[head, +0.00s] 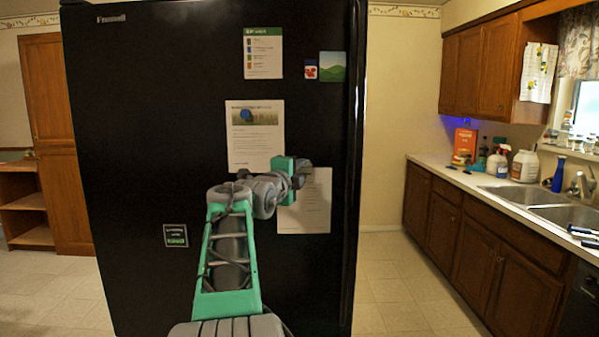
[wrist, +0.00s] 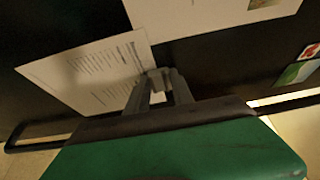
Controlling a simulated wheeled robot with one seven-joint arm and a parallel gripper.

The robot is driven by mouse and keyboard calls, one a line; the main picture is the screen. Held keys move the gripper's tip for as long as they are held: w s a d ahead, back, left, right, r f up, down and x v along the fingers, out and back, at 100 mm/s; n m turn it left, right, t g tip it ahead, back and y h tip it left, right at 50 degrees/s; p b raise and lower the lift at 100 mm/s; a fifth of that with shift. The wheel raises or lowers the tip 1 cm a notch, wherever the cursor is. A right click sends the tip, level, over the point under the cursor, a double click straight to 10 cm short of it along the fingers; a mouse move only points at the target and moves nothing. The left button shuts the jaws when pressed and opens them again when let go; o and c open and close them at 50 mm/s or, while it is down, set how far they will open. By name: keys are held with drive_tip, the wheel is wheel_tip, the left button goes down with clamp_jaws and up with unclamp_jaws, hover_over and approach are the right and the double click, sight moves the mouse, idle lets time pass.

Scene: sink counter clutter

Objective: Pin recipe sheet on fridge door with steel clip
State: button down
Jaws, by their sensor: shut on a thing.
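A white printed sheet (head: 312,212), likely the recipe sheet, lies against the black fridge door (head: 150,130), at the right of the door's middle. It also shows in the wrist view (wrist: 88,78), its edge beside my fingertips. My gripper (head: 302,172) is at the sheet's top edge, close to the door, and hides its upper left part. In the wrist view my gripper (wrist: 158,80) is shut on a small grey thing, likely the steel clip (wrist: 154,74). Most of the clip is hidden by the fingers. I cannot tell whether it touches the sheet or door.
Another sheet with a picture (head: 250,155) hangs just up and left of my gripper. A green-headed sheet (head: 263,60), two small picture magnets (head: 332,66) and a dark magnet (head: 176,235) are also on the door. The sink counter (head: 480,182) is to the right, beyond open floor.

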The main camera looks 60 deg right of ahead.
drive_tip(key=c, duration=1)
unclamp_jaws()
drive_tip(key=shift+s+a+f+b, duration=0.2)
drive_tip(key=shift+a+b, duration=0.1)
drive_tip(key=shift+b, duration=0.3)
drive_tip(key=shift+s+a+b, duration=0.3)
drive_tip(key=shift+a+b, duration=0.45)
drive_tip(key=shift+b, duration=0.15)
drive_tip(key=shift+s+a+r+b, duration=0.1)
drive_tip(key=shift+s+a+b, duration=0.4)
drive_tip(key=shift+a+b, duration=0.5)
drive_tip(key=shift+s+a+r+b, duration=0.1)
drive_tip(key=shift+s+a+b, duration=0.45)
drive_tip(key=shift+a+b, duration=0.4)
drive_tip(key=shift+s+a+b, duration=0.5)
drive_tip(key=shift+a+b, duration=0.4)
drive_tip(key=shift+a, duration=0.1)
